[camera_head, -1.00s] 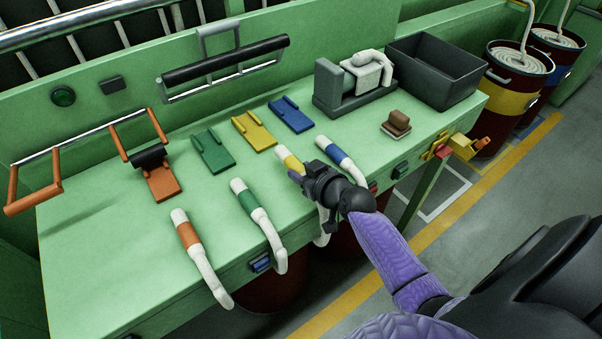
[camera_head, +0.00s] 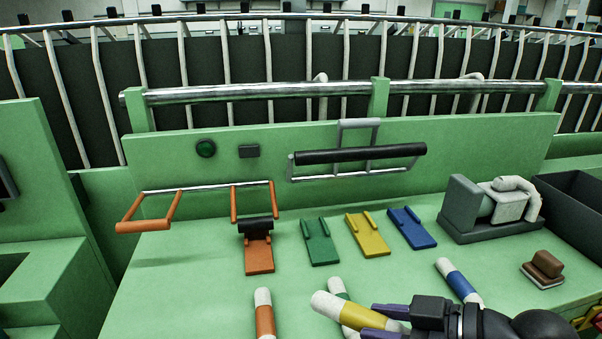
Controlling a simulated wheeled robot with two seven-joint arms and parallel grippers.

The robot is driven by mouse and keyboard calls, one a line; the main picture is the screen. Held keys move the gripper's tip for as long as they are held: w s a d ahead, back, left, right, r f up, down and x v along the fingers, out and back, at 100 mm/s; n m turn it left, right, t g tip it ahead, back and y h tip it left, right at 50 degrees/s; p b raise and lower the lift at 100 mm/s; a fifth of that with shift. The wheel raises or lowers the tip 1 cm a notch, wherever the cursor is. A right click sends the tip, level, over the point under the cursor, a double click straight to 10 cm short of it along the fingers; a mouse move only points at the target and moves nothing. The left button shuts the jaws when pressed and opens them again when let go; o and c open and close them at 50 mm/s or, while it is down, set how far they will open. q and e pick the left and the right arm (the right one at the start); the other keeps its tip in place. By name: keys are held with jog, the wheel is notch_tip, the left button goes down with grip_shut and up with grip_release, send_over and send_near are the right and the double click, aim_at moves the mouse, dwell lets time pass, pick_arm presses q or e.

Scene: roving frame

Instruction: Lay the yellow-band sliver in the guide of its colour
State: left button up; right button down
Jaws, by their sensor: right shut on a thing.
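The yellow-band sliver (camera_head: 331,305) is a white roll with a yellow band. My right gripper (camera_head: 385,322) is shut on it near the bottom of the head view, and the sliver's white end points left. The sliver's rear part is hidden by the gripper or cut off by the frame. The yellow guide (camera_head: 367,236) is a flat plate with two raised side rails on the green table, beyond the gripper and apart from the sliver. It looks empty. My left gripper is not in view.
Green (camera_head: 319,241) and blue (camera_head: 411,228) guides flank the yellow one. The orange guide (camera_head: 259,256) has a black roller over its far end. Orange-band (camera_head: 264,315), green-band (camera_head: 338,289) and blue-band (camera_head: 459,281) slivers lie nearby. A grey machine (camera_head: 492,207) and brown block (camera_head: 543,268) stand right.

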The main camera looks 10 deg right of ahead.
jog(key=shift+r, duration=0.15)
jog(key=w+d+m+t+h+p, duration=0.6)
jog(key=w+d+m+h+p, duration=0.4)
jog(key=p, duration=0.3)
jog(key=f+b, duration=0.1)
jog(key=f, duration=0.2)
jog(key=f+b, duration=0.2)
jog(key=f, duration=0.2)
jog(key=s+f+b, duration=0.1)
jog(key=f, duration=0.2)
jog(key=shift+d+f+b, duration=0.25)
jog(key=shift+d+b, duration=0.05)
jog(key=shift+b, duration=0.1)
jog(key=shift+f, duration=0.2)
jog(key=shift+c, duration=1.4)
grip_release()
